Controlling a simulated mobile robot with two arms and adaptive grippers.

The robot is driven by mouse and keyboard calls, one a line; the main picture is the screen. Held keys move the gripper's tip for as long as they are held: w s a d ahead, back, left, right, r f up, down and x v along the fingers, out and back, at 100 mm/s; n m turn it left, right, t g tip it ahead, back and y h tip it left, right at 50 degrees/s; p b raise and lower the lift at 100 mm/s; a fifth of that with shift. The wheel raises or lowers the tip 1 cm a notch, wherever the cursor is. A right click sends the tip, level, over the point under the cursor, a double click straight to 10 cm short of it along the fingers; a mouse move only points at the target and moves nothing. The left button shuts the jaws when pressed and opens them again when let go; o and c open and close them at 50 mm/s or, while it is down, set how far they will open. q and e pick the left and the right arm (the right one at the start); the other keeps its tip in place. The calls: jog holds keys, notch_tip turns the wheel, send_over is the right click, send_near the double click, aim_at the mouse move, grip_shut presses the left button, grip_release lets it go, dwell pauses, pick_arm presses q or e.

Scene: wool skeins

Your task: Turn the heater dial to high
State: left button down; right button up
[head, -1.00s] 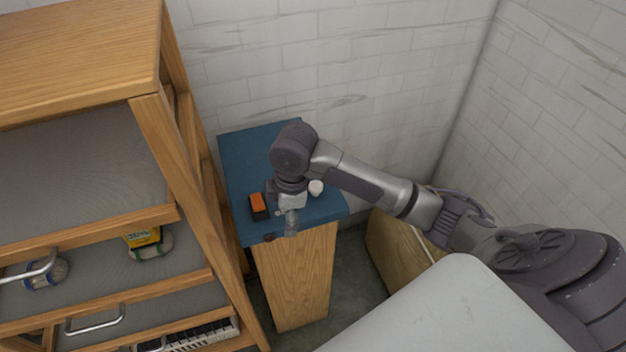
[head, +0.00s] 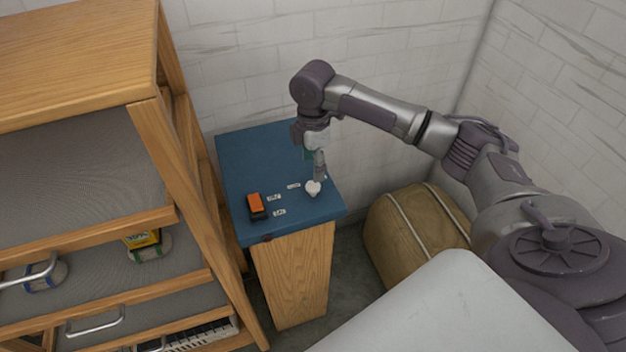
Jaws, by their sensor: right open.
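A small white dial (head: 313,188) sits near the right edge of the blue top of a wooden stand (head: 245,160). Small white labels (head: 274,198) lie to its left, too small to read. My right gripper (head: 319,177) points down just above and behind the dial. Its fingers look close to the dial, but I cannot tell whether they touch it. It is open and holds nothing that I can see. An orange and black switch (head: 256,205) is on the left part of the top. My left gripper is out of view.
A wooden shelf unit (head: 185,175) stands close on the left, with a yellow-labelled skein (head: 143,241) on one shelf. A tan bale with cords (head: 405,235) lies on the floor to the right. White brick walls stand behind.

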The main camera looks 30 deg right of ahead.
aim_at(313, 185)
notch_tip(313, 185, down, 7)
jog(key=shift+p, duration=0.35)
